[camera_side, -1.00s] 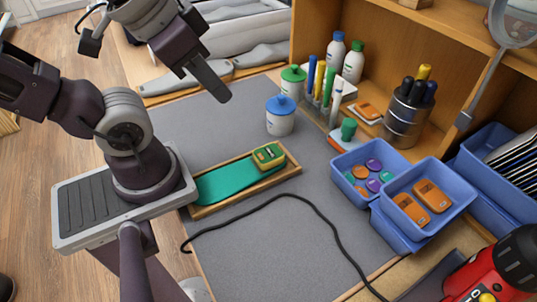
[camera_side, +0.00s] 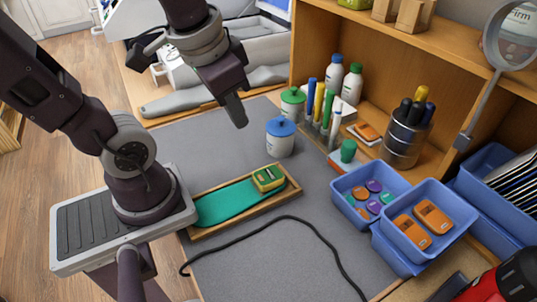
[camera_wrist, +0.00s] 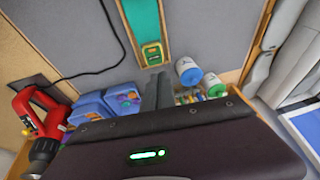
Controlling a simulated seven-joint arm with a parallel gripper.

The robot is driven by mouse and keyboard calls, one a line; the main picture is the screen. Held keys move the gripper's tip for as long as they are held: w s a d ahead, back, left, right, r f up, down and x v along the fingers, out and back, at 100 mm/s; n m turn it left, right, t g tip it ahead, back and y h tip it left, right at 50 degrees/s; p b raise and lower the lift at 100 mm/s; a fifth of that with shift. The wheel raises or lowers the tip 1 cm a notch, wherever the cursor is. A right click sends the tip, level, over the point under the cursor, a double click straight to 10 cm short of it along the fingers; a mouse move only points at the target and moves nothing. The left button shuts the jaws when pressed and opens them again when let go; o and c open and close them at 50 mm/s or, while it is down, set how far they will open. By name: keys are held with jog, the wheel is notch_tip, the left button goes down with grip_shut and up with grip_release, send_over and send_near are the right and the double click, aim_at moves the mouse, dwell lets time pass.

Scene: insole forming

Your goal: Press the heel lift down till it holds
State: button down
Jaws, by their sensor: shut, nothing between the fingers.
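The heel lift (camera_side: 268,178), a small green block with yellow markings, sits on the right end of the teal insole (camera_side: 225,203). The insole lies in a shallow wooden tray (camera_side: 258,209) on the grey mat. The heel lift also shows in the wrist view (camera_wrist: 152,54), just beyond my fingers. My gripper (camera_side: 241,122) is shut and empty. It hangs in the air above the mat, apart from the heel lift. Whether the lift is stuck to the insole cannot be seen.
A white jar with a blue lid (camera_side: 281,137) stands behind the tray. Markers, bottles and a pen cup (camera_side: 405,138) stand farther right. Blue bins (camera_side: 425,222) hold orange pieces and coloured discs. A black cable (camera_side: 290,218) crosses the mat in front of the tray.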

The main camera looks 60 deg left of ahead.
aim_at(268, 175)
jog(key=shift+w+a+f+g+h, duration=0.2)
jog(key=shift+w+f+g, duration=0.65)
jog(key=shift+f, duration=1.55)
jog(key=shift+w+d+f+g+h, duration=0.1)
jog(key=shift+w+f+g+h, duration=0.25)
jog(key=shift+w+f, duration=1.5)
jog(key=shift+w+a+f+g+h, duration=0.15)
jog(key=shift+w+f+g, duration=0.45)
jog(key=shift+f, duration=2.35)
jog(key=shift+s+f, duration=0.15)
jog(key=shift+f, duration=0.7)
jog(key=shift+r, duration=0.1)
jog(key=shift+r, duration=0.7)
jog(key=s+r+t, duration=0.2)
jog(key=s+r, duration=0.3)
jog(key=r, duration=0.3)
jog(key=s+d+r+t, duration=0.1)
jog(key=s+r+t, duration=0.2)
jog(key=r, duration=0.5)
jog(key=shift+s+r, duration=0.3)
jog(key=shift+s, duration=0.6)
